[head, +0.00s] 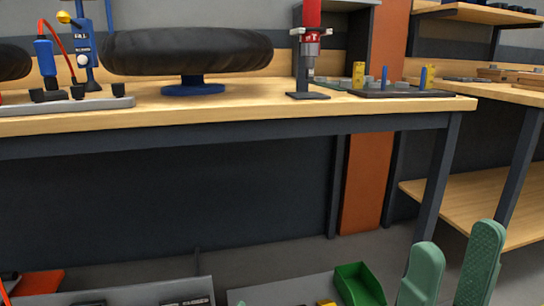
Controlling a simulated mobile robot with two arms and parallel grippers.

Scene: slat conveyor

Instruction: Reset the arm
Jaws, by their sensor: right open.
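My right gripper (455,262) is at the lower right of the head view. Its two green, rounded fingers point up and stand apart, with nothing between them. The floor and the lower part of a wooden shelf unit show behind it. The gripper is below and in front of the workbench top. The rest of the right arm is cut off by the bottom of the picture. My left gripper is not in view.
A wooden workbench (250,103) with dark legs spans the view. It carries a dark round cushion (185,50) on a blue stand, a red-topped press (311,45) and a dark fixture plate (405,93). A green bin (358,284) sits low, left of the gripper. Wooden shelving (470,200) stands right.

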